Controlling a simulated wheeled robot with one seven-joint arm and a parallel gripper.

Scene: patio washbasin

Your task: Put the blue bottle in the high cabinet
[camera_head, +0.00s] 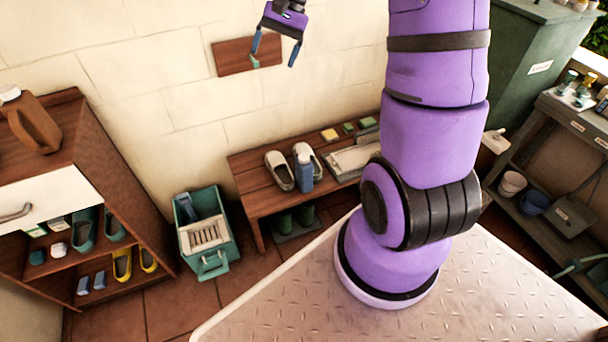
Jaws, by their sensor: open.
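The blue bottle (304,172) stands upright on a low wooden bench (246,162) by the wall, beside a pair of pale shoes (280,170). It partly hides the right shoe. My gripper (274,58) is at the top of the view, high in front of the wall and well above the bottle. Its blue-tipped fingers are spread apart with nothing between them. No high wall cabinet can be made out for certain. A wooden cabinet (72,120) with a white front and open shelves stands at the left.
A teal crate (220,264) stands on the floor left of the bench. Dark green boots (285,220) are under the bench. A wooden board (229,58) with a hook hangs behind my gripper. At the right are a tall green cabinet (520,55) and a cluttered workbench (560,112).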

